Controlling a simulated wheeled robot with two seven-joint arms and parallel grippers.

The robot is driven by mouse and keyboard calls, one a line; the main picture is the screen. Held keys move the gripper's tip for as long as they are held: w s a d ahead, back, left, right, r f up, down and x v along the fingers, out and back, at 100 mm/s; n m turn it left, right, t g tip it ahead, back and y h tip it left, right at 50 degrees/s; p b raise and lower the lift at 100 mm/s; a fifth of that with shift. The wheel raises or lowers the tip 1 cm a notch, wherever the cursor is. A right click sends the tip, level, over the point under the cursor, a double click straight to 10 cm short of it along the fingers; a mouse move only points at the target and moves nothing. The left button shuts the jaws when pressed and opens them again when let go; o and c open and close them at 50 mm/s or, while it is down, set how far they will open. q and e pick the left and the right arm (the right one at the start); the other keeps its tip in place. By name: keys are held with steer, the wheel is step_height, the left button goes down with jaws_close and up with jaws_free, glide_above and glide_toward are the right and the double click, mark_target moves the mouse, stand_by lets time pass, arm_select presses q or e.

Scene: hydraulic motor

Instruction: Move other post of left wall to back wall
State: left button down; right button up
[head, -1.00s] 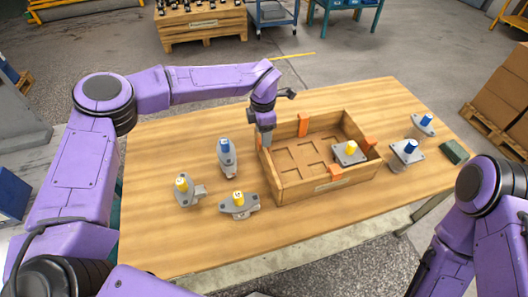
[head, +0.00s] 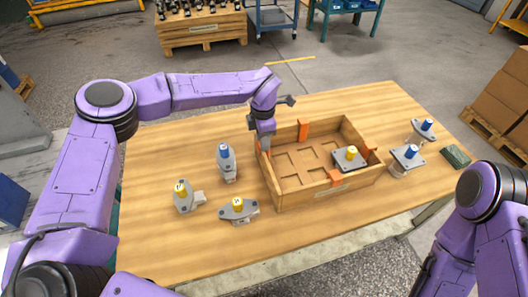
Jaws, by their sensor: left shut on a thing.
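The wooden crate (head: 322,196) stands on the table with a divided floor. An orange post (head: 303,130) sits on its back wall, another orange post (head: 334,178) on its front wall, and one (head: 370,149) at its right wall. My left gripper (head: 265,143) points down at the left wall near the back left corner. It is shut on an orange post there, which the fingers mostly hide. Whether that post still touches the wall cannot be told. My right arm is at the right edge; its gripper is out of view.
A yellow-topped motor (head: 350,158) sits inside the crate at the right. Several motors stand outside: a blue-topped one (head: 226,164) and yellow-topped ones (head: 184,198) (head: 238,210) at left, blue-topped ones (head: 408,158) (head: 424,129) at right. A green block (head: 456,156) lies at the right edge.

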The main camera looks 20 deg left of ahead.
arm_select(q)
step_height(320, 180, up, 12)
steer(key=p, duration=0.8)
steer(key=shift+f+p, duration=0.2)
steer(key=shift+p, duration=0.2)
steer(key=shift+f, duration=0.1)
